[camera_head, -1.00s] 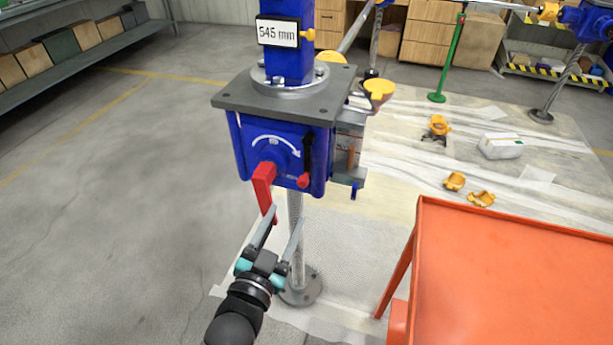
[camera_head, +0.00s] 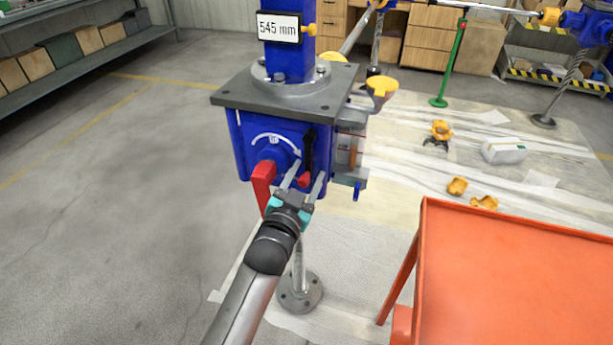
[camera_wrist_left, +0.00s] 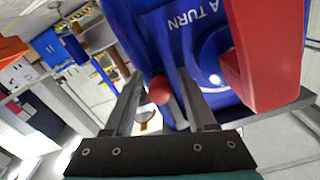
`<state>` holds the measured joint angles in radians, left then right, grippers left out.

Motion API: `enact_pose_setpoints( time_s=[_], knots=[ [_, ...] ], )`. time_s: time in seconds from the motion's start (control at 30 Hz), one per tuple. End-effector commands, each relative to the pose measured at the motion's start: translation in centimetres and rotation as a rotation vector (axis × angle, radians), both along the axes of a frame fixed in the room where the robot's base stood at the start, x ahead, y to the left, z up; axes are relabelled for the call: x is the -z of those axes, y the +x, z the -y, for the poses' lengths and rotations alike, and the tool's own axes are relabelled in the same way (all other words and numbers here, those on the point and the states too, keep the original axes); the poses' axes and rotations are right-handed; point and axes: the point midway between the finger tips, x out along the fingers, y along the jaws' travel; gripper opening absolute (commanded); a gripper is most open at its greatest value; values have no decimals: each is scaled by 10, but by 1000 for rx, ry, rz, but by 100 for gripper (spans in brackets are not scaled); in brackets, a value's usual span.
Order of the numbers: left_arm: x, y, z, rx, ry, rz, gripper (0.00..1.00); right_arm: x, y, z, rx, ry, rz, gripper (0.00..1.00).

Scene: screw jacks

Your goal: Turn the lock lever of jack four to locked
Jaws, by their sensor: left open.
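The blue jack (camera_head: 239,135) stands in the middle of the head view, with a "545 mm" plate on its column. Its black lock lever (camera_head: 309,147) hangs down at the right of the front face and ends in a red knob (camera_head: 304,180). A larger red handle (camera_head: 262,186) hangs to the left of it. My left gripper (camera_head: 305,177) is open at the lever's lower end, one finger on each side of the knob. In the left wrist view, the red knob (camera_wrist_left: 160,90) shows between the apart fingers, and the red handle (camera_wrist_left: 268,50) is close on the right.
An orange table (camera_head: 520,275) stands at the right front. Yellow-orange parts (camera_head: 457,186) and a white package (camera_head: 503,151) lie on the floor sheet behind it. Another blue jack (camera_head: 585,20) is at the far right. The floor at left is clear.

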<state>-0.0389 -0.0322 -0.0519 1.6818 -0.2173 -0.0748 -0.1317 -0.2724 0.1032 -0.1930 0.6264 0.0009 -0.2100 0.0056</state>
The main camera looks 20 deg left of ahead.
Motion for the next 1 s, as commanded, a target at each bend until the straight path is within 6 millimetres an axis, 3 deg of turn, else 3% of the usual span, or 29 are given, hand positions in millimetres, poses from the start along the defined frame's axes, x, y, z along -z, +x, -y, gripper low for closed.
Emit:
enact_pose_setpoints(
  time_s=[0.27, 0.77, 1.0],
  knots=[
    [0, 2, 0, 0, 0, 0, 56, 0, 0, 0, 1, 0, 0, 50],
    [0, 1, 0, 0, 0, 0, 2, 1, -6, -1, 0, 1, -8, 50],
    [0, 1, 0, 1, 0, -1, 0, 1, -6, -2, -1, 2, -9, 50]
  ],
)
